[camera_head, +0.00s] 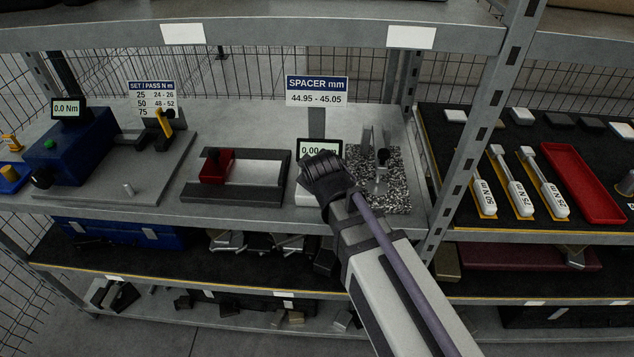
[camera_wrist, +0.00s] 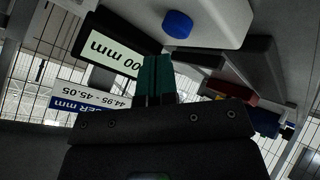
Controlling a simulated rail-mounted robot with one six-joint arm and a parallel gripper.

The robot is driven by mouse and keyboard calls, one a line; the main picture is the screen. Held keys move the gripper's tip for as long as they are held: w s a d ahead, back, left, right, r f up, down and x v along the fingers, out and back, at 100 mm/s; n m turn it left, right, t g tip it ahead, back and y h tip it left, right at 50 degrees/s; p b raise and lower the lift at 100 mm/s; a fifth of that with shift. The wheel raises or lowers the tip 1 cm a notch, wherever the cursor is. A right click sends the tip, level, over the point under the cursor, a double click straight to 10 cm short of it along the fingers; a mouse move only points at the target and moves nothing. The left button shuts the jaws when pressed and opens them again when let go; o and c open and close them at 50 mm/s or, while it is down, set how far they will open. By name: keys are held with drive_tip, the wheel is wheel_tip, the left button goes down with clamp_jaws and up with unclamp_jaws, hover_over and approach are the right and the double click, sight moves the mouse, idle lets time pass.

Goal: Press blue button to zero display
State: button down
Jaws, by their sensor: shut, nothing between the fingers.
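The blue button (camera_wrist: 177,24) is a round cap on a pale grey housing (camera_wrist: 215,18) in the wrist view. The display (camera_wrist: 112,48) beside it shows upside down, with "00 mm" readable. In the head view the display (camera_head: 320,147) reads about 0.00, partly covered by my arm. My gripper (camera_wrist: 156,62) has teal fingers closed together with nothing between them. In the wrist view the fingertips appear just below the button and overlap the display's edge. A gap shows between tips and button in the picture; depth is unclear. In the head view my wrist hides the button and fingers.
A granite-patterned plate with a gauge stand (camera_head: 382,165) is right of the display. A red block (camera_head: 216,165) sits in a dark fixture to the left. The spacer sign (camera_head: 317,91) stands behind. A blue torque tester (camera_head: 70,145) is far left. A shelf post (camera_head: 480,120) stands right.

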drive_tip(key=shift+r+p, duration=2.55)
drive_tip(key=shift+r, duration=0.05)
drive_tip(key=shift+f, duration=0.1)
drive_tip(key=shift+s+f, duration=0.1)
drive_tip(key=shift+f, duration=0.1)
drive_tip(key=s+d+f+m+g, duration=0.2)
drive_tip(key=s+d+m+g, duration=0.2)
drive_tip(key=s+d, duration=0.3)
drive_tip(key=s+d+f+m+g+h, duration=0.1)
drive_tip(key=s+d+f+m+g, duration=0.2)
drive_tip(key=d, duration=0.8)
drive_tip(key=s+m+g, duration=0.2)
drive_tip(key=s+m, duration=0.1)
drive_tip(key=s, duration=0.1)
drive_tip(key=shift+s+m, duration=0.15)
drive_tip(key=shift+m, duration=0.15)
